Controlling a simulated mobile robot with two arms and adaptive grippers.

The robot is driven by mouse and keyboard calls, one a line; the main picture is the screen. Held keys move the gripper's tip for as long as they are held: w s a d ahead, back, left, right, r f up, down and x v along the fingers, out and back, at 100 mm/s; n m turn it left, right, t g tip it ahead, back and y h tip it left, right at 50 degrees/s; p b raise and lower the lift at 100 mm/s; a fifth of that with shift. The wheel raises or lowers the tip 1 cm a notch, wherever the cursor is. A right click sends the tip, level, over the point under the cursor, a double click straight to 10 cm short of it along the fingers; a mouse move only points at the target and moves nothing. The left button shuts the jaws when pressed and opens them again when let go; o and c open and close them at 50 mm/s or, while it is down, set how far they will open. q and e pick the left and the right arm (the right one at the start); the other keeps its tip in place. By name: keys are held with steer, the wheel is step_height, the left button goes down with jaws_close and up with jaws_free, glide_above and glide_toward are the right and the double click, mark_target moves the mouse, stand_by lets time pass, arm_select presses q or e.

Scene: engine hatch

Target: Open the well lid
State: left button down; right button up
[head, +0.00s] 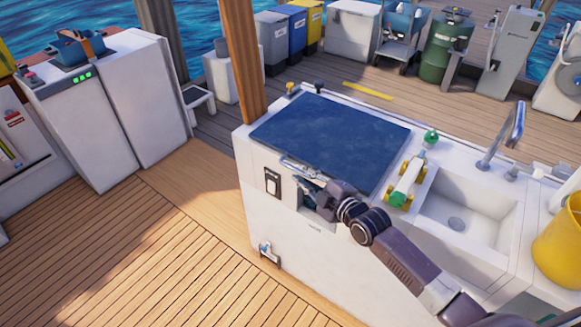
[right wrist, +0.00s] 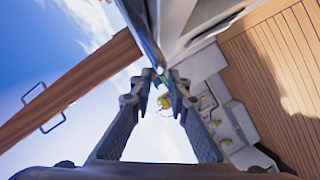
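The well lid (head: 330,140) is a dark blue, flat panel on the white counter; it looks closed and level. A metal bar or latch (head: 300,168) runs along its front edge. My right gripper (head: 308,190) is at the counter's front face, just below that edge, partly hidden by its own wrist. In the right wrist view its two fingers (right wrist: 160,85) stand apart with a gap between the tips. A pale edge (right wrist: 150,35) comes down close to the tips; I cannot tell whether they touch it. My left gripper is not in view.
A sink (head: 468,215) with a tap, a green-and-yellow fitting (head: 405,185) and a yellow bucket (head: 560,245) are to the lid's right. A wooden post (head: 243,60) stands behind the lid's left corner. The wooden deck (head: 150,260) at the left is clear.

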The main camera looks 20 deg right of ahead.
mark_target(293, 169)
steer(key=shift+x, duration=3.05)
steer(key=shift+c, duration=0.3)
jaws_close()
